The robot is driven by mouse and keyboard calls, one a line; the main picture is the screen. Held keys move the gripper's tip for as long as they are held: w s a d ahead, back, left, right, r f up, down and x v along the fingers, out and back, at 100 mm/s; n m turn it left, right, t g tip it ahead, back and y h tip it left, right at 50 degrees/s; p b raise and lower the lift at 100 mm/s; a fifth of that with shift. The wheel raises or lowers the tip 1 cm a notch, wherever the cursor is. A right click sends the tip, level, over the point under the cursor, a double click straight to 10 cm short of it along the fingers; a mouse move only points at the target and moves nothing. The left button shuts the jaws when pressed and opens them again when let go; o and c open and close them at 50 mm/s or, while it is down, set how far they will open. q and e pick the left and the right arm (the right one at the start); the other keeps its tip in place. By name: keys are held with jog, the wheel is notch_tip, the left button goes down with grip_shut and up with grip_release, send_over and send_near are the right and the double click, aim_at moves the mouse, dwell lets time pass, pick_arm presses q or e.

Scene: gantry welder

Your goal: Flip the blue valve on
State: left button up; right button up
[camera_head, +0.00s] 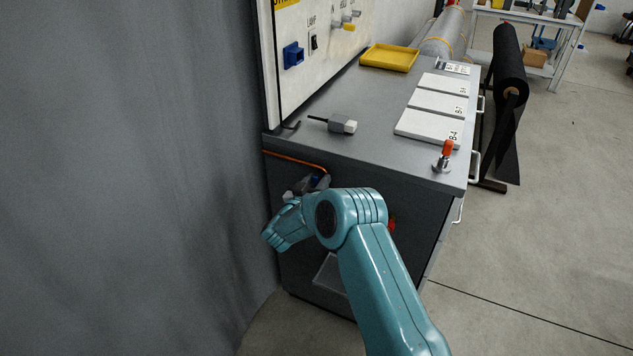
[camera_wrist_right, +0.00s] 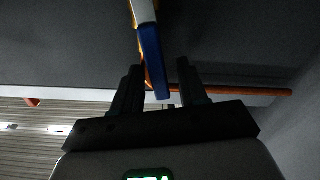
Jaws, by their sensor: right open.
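The blue valve's handle (camera_wrist_right: 152,62) shows in the right wrist view as a narrow blue bar with a pale upper end, beside an orange pipe. In the head view only a small blue part of it (camera_head: 315,181) shows at the cabinet front, below the orange pipe. My right gripper (camera_wrist_right: 159,68) is open, with one finger on each side of the blue handle. Gaps show on both sides, and I cannot tell whether either finger touches it. In the head view my teal right arm hides most of the gripper and valve. My left gripper is not in view.
The grey cabinet top (camera_head: 385,150) holds a yellow tray (camera_head: 390,57), several white plates, a grey plug (camera_head: 340,124) and an orange-topped fitting (camera_head: 445,155). An orange pipe (camera_head: 290,158) runs along the cabinet front. A grey curtain (camera_head: 130,180) stands close on the left.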

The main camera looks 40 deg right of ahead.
grip_shut()
jog(key=shift+s+d+f+m+b, duration=0.25)
jog(key=shift+s+m+b, duration=0.35)
jog(key=shift+b, duration=0.6)
jog(key=shift+s+r+m+b, duration=0.25)
jog(key=shift+m+b, duration=0.25)
jog(key=shift+m, duration=0.3)
grip_release()
jog(key=shift+r, duration=0.1)
